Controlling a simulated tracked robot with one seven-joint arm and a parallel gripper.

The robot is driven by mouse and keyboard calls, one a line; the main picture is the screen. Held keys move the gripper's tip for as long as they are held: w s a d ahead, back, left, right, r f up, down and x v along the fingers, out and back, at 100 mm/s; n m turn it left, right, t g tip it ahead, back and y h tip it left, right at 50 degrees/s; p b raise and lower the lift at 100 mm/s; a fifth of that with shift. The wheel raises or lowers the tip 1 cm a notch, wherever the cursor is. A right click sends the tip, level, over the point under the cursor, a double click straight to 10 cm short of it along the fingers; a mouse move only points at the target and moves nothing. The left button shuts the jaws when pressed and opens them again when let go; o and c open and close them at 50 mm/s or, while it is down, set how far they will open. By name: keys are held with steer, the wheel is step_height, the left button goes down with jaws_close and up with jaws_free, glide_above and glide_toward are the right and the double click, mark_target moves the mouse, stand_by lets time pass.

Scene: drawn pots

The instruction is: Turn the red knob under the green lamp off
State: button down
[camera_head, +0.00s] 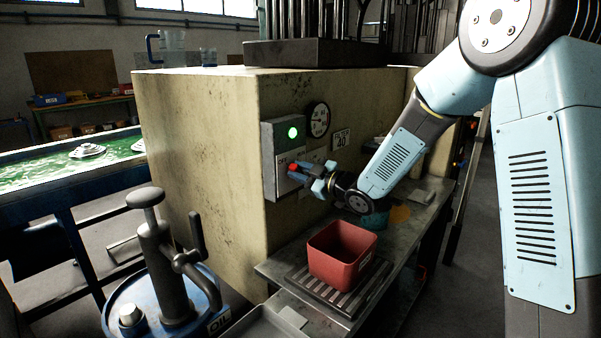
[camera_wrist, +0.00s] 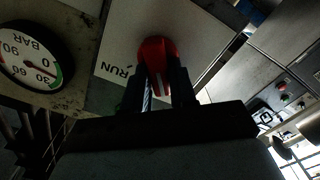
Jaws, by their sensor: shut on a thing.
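The red knob (camera_head: 293,168) is on the front of a grey control box (camera_head: 268,150) on the side of the beige machine. The green lamp (camera_head: 293,133) is lit, above the knob on the same box. My gripper (camera_head: 318,178) reaches in from the right at the knob. In the wrist view the knob (camera_wrist: 158,62) sits between the two fingers of my gripper (camera_wrist: 167,85), which are shut on it. The word RUN shows on the panel beside the knob. The fingers hide part of the knob and the panel below it.
A round gauge (camera_head: 317,119) and a small sign (camera_head: 342,139) are on the machine beside the box. A red bin (camera_head: 342,250) stands on a slatted shelf below my arm. A blue oil drum with a pump (camera_head: 165,270) stands at the front left.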

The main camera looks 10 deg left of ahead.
steer(key=shift+f, duration=0.25)
stand_by(0.3)
steer(key=c, duration=1)
jaws_free()
steer(key=shift+r, duration=0.1)
steer(key=v, duration=1.4)
